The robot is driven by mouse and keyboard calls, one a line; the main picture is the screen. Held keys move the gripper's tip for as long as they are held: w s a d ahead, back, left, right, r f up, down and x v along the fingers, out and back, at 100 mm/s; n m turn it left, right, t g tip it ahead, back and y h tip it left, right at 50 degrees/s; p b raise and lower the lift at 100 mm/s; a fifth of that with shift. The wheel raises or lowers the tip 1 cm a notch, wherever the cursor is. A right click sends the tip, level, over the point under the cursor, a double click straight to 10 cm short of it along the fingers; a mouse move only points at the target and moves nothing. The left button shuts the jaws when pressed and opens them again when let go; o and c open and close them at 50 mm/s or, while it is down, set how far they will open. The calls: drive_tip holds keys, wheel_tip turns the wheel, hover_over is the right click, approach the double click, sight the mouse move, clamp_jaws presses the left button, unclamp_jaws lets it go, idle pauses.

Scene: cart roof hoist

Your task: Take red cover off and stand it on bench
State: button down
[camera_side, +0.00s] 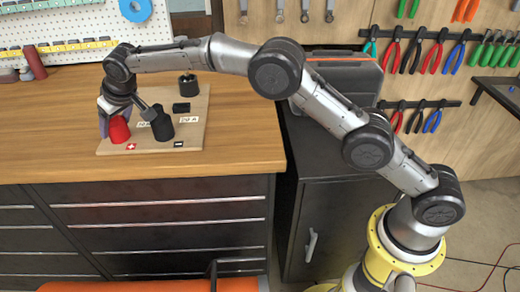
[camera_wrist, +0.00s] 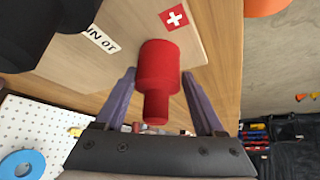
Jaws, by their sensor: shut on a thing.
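The red cover (camera_side: 120,129) is at the left front of the wooden board (camera_side: 185,141), by the red label with a white cross (camera_side: 131,146). In the wrist view the red cover (camera_wrist: 160,72) has a wide body and a narrower neck pointing toward my gripper. My gripper (camera_wrist: 159,75) has its two purple fingers on either side of the cover and is shut on it. In the side view my gripper (camera_side: 108,119) comes down from above and partly hides the cover. I cannot tell whether the cover is seated or slightly raised. Whatever is under it is hidden.
A black cover (camera_side: 162,126) stands right of the red one, by a black label (camera_side: 179,144). A black block (camera_side: 181,107) and a dark knob-topped piece (camera_side: 188,86) are farther back on the board. The wooden bench (camera_side: 235,140) is clear right of the board.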

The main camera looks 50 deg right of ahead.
drive_tip(key=shift+d+r, duration=0.1)
drive_tip(key=shift+r, duration=0.1)
drive_tip(key=shift+r, duration=3.4)
drive_tip(key=shift+r, duration=0.1)
